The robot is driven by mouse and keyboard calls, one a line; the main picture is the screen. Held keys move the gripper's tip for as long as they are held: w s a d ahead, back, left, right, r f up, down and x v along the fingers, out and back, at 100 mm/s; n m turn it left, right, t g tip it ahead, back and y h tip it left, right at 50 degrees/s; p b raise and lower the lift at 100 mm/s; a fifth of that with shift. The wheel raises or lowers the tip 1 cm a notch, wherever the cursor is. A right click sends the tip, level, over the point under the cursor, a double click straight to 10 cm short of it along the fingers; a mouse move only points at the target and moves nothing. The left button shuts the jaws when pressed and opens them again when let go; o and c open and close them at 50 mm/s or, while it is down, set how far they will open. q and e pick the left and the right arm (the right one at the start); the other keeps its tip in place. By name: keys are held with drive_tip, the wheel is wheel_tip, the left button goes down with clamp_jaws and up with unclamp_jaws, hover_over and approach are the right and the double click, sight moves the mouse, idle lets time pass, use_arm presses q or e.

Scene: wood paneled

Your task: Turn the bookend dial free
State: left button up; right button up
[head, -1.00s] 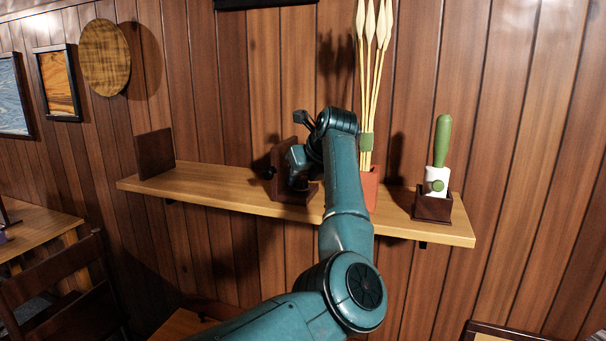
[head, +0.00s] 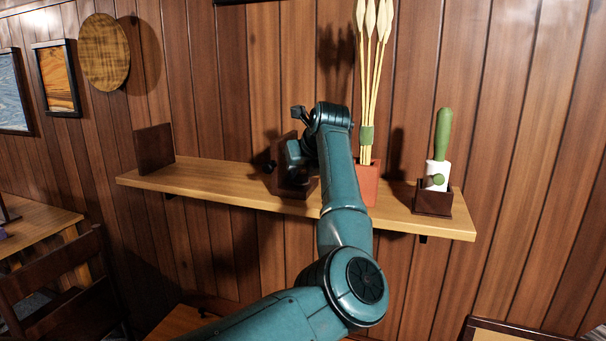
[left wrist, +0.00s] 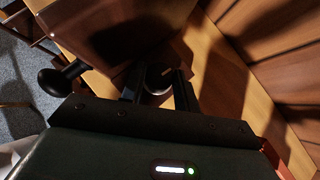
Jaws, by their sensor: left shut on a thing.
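The dark brown bookend (head: 299,188) stands on the wall shelf, left of the red pot, partly hidden by my left arm. It shows at the top of the left wrist view (left wrist: 125,40). A black knob (head: 270,167) sticks out on its left side and shows in the left wrist view (left wrist: 58,80). My left gripper (left wrist: 159,92) is shut on the round dark dial (left wrist: 158,78) on the bookend's near face; in the head view the gripper is mostly hidden behind my wrist. My right gripper is out of view.
The shelf (head: 222,188) is clear left of the bookend, up to a plain dark upright panel (head: 154,152). Close on the right stands a red pot (head: 368,185) with tall pale stems. Farther right is a dark holder (head: 433,202) with a green-handled item. A chair (head: 60,285) stands lower left.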

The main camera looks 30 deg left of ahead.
use_arm(q)
drive_tip(key=shift+f+m+t+h+b, duration=0.1)
drive_tip(key=shift+m+t+h+b, duration=0.3)
drive_tip(key=shift+m+t+b, duration=0.25)
drive_tip(key=shift+m, duration=0.35)
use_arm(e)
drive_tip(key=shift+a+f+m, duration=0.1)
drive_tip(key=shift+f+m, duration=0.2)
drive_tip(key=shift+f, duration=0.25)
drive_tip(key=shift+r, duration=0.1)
use_arm(q)
drive_tip(key=o, duration=0.7)
drive_tip(key=shift+s+r, duration=0.1)
drive_tip(key=shift+r, duration=0.1)
drive_tip(key=shift+s+d+r, duration=0.15)
drive_tip(key=shift+r, duration=0.05)
drive_tip(key=b+v, duration=0.2)
drive_tip(key=v, duration=1)
drive_tip(key=shift+s+r+b, duration=0.2)
drive_tip(key=shift+b, duration=0.1)
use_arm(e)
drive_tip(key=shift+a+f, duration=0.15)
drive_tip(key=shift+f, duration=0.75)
